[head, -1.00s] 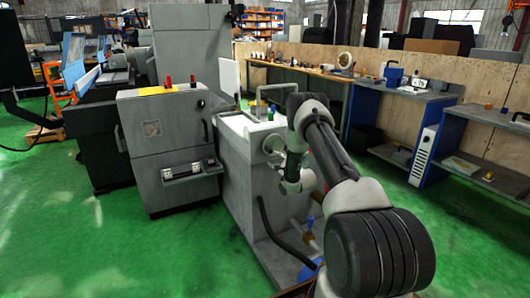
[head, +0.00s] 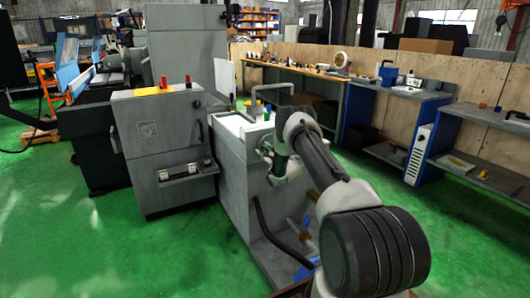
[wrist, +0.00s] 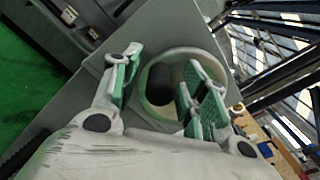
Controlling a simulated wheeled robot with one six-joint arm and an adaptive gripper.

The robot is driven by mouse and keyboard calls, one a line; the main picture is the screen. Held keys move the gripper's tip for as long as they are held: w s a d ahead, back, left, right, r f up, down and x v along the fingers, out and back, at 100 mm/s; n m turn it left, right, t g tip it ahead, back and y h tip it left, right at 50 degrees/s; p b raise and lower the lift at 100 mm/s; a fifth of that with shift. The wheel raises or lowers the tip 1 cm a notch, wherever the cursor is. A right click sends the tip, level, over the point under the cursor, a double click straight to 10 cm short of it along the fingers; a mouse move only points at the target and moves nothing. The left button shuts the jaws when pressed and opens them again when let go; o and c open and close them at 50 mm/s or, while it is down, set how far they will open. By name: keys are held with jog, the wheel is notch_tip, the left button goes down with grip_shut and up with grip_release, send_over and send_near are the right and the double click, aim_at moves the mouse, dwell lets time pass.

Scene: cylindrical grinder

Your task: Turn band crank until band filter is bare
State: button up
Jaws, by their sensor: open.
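The band filter appears to be the grey tank unit (head: 232,165) with a pale top, in the middle of the head view. My gripper (wrist: 165,92) is open, its two green-padded fingers apart in the wrist view. Behind and between the fingers is a pale round ring (wrist: 148,108) with a dark cylinder (wrist: 160,78) inside, likely the band crank's hub or knob; I cannot tell which. No grip on it shows. In the head view my arm reaches the tank's right side and hides most of the crank area. The state of the filter band cannot be made out.
A grey cabinet (head: 158,150) with red knobs stands left of the tank. A dark hose (head: 275,238) runs down the tank's side. A workbench (head: 300,72) and blue shelves (head: 430,125) line the wall. Green floor (head: 110,250) is clear at the front left.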

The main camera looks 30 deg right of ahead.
grip_shut()
jog(key=shift+f, duration=0.15)
